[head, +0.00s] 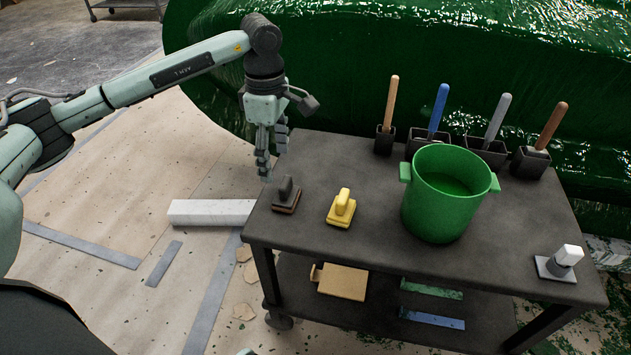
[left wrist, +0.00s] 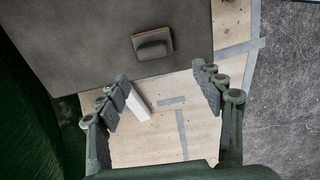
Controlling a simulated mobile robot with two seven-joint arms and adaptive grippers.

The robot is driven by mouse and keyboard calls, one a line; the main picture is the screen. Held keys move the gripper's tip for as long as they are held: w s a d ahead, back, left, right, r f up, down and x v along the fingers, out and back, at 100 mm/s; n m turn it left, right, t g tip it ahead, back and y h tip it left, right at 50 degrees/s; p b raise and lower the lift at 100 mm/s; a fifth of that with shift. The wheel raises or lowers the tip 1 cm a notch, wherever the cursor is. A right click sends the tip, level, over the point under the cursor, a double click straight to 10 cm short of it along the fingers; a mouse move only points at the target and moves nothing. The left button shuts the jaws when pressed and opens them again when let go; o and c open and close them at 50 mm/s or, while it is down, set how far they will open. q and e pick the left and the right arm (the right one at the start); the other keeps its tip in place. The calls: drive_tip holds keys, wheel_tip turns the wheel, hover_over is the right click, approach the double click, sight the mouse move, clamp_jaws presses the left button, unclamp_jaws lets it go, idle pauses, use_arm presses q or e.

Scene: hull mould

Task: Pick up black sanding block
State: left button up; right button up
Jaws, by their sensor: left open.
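The black sanding block (head: 286,194) is dark with a raised grip on top. It rests near the left edge of the dark cart top (head: 330,160). It also shows in the left wrist view (left wrist: 153,43), upper middle, just beyond my fingertips. My left gripper (head: 264,168) hangs above and behind the block in the head view, near the cart's back left corner. Its fingers are open, spread apart with nothing between them in the left wrist view (left wrist: 161,75). It is apart from the block. My right gripper is not in view.
A yellow sanding block (head: 341,208) sits to the right of the black one. A green bucket (head: 443,210), several handled tools in dark holders and a white-topped block (head: 560,262) stand further right. The glossy green hull (head: 400,60) rises behind. A pale beam (head: 210,212) lies left of the cart.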

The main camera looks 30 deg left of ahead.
sight(285, 181)
use_arm(q)
drive_tip(key=shift+w+d+f, duration=0.15)
drive_tip(key=shift+w+d, duration=0.15)
drive_tip(key=shift+w, duration=0.25)
drive_tip(key=f, duration=0.7)
drive_tip(key=shift+w+d+f, duration=0.1)
drive_tip(key=shift+d+f, duration=0.1)
drive_tip(key=shift+f, duration=0.05)
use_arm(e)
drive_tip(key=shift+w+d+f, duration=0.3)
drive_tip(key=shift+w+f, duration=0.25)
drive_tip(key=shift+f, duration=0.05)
use_arm(q)
drive_tip(key=shift+c, duration=0.6)
drive_tip(key=c, duration=1.1)
drive_tip(key=shift+c, duration=0.2)
drive_tip(key=shift+r, duration=0.1)
